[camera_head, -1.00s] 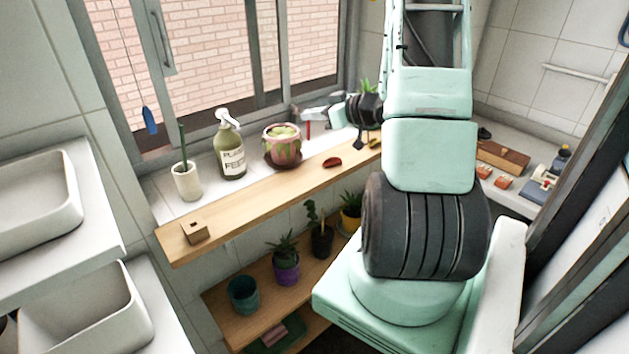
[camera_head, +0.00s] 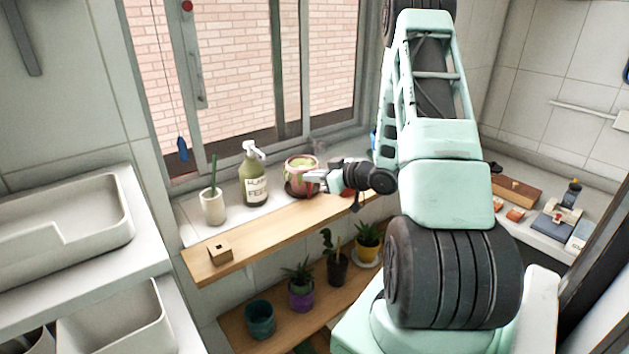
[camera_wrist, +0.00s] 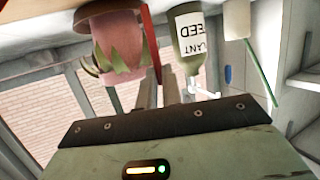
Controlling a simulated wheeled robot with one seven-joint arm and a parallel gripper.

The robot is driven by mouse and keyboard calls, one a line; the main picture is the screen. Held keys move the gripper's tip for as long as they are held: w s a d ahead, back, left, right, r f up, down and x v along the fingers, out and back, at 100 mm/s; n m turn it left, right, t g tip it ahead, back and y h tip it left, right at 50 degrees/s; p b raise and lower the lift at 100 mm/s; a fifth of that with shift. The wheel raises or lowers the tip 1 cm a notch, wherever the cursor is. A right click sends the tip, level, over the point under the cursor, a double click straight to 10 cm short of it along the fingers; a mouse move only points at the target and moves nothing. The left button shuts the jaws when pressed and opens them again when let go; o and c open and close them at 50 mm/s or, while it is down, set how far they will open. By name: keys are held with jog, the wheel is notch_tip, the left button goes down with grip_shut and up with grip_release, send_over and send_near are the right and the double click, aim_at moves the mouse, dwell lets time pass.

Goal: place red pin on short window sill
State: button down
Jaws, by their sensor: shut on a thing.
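My gripper (camera_head: 312,181) is shut on a thin red pin (camera_wrist: 150,40). In the wrist view the pin stands out past the fingers, between the pink plant pot and the green bottle. In the head view only a small bit of red shows at the fingertips. The gripper is at the right front of the pot, above the sill area. The white window sill (camera_head: 232,222) runs under the window, with a wooden board (camera_head: 262,235) along its front. I cannot tell whether the pin touches anything.
The sill holds a white cup with a green stick (camera_head: 213,206), a green spray bottle (camera_head: 255,178) and the pink plant pot (camera_head: 296,165). A wooden block with a hole (camera_head: 220,250) and a red oval piece (camera_head: 347,194) lie on the board. Potted plants stand on a lower shelf.

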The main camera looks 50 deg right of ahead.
jog(key=shift+f, duration=0.95)
jog(key=shift+f, duration=0.2)
jog(key=c, duration=1.6)
grip_release()
jog(key=shift+o, duration=0.2)
jog(key=shift+r, duration=0.15)
jog(key=shift+r+p, duration=0.2)
jog(key=shift+p, duration=0.1)
jog(key=b+v, duration=0.4)
jog(key=v, duration=0.8)
jog(key=shift+f, duration=0.1)
